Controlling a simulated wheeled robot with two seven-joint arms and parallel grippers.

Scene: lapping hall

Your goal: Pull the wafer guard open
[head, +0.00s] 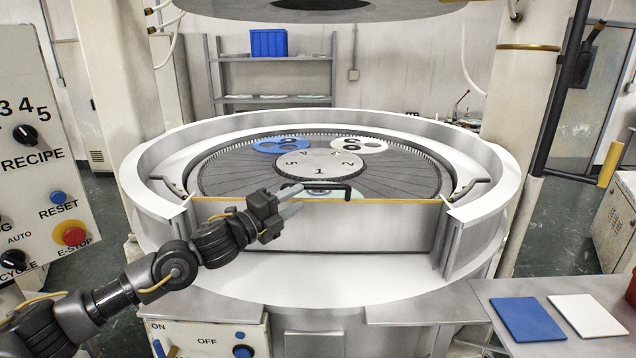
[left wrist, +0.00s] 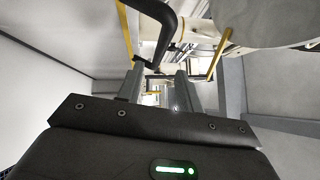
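The wafer guard (head: 370,228) is a grey front panel with a yellow top edge, standing upright across the front opening of the round white machine. Its black bar handle (head: 335,187) sits at the top middle; the handle also shows large at the top of the left wrist view (left wrist: 168,22). My left gripper (head: 300,198) is at the handle's left end, fingers pointing right. In the left wrist view its two fingers (left wrist: 160,76) stand apart with nothing held between them. I cannot tell whether a finger touches the handle. My right gripper is not in view.
Behind the guard lies a round plate (head: 319,171) with numbered slots and blue and white discs. The white machine rim (head: 140,190) surrounds it. A control panel (head: 40,150) stands at left. A metal side table (head: 490,288) at right holds a blue and a white pad.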

